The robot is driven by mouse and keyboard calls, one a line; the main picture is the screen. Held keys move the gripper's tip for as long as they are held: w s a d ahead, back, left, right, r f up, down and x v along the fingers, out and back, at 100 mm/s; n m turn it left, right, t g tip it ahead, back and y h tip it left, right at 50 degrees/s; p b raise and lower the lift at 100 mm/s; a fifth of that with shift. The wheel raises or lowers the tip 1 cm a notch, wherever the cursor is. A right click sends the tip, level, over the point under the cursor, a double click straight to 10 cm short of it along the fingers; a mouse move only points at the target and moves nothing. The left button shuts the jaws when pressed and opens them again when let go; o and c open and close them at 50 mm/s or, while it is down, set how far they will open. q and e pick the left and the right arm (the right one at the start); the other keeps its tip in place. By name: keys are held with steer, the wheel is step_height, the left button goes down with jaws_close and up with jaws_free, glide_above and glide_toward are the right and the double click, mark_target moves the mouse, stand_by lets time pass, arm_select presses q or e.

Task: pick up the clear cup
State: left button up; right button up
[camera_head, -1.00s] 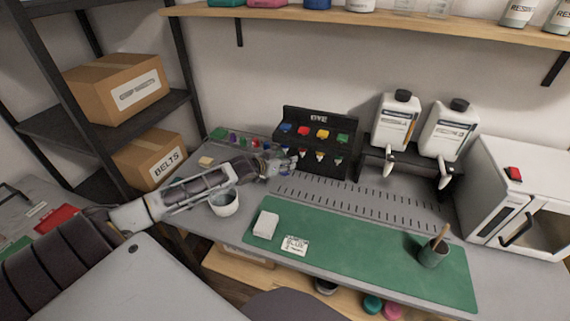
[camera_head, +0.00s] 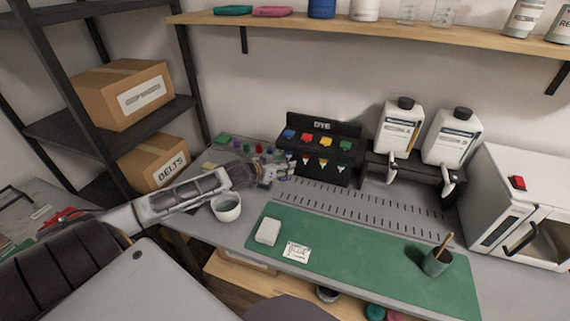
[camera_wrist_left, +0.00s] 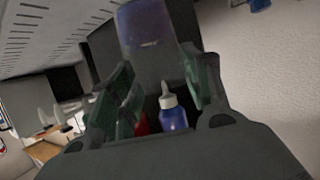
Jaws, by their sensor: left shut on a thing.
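My left gripper (camera_head: 277,171) is over the grey bench just in front of the left end of the black dye rack (camera_head: 317,132). In the left wrist view its dark green fingers (camera_wrist_left: 155,85) are shut on a see-through cup (camera_wrist_left: 146,28), which looks purplish and is cut off by the top edge. In the head view the cup is too small and covered to make out. A blue bottle with a pale nozzle (camera_wrist_left: 172,112) shows between the fingers, with a bit of red beside it. My right gripper is not in view.
Small coloured bottles (camera_head: 257,148) stand left of the gripper. A white cup (camera_head: 226,207) stands below my forearm. A green mat (camera_head: 350,262) holds a white block, a card and a brush pot. Clear glasses (camera_head: 443,12) stand on the upper shelf. White jugs stand right of the rack.

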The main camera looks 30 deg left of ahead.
arm_select(q)
steer(key=shift+s, duration=0.35)
steer(key=shift+s+a, duration=0.15)
steer(key=shift+s, duration=0.75)
steer(key=s+a+p, duration=0.2)
steer(key=s, duration=1.1)
steer(key=shift+s+p, duration=0.2)
steer(key=shift+p, duration=0.15)
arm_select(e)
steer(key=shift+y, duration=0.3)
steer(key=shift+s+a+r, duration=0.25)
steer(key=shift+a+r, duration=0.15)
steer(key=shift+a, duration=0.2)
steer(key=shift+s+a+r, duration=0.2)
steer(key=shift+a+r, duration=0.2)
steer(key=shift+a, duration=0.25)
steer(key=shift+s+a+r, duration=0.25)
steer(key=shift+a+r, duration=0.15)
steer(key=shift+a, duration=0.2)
arm_select(q)
steer(key=shift+s+a, duration=0.1)
steer(key=shift+s, duration=0.2)
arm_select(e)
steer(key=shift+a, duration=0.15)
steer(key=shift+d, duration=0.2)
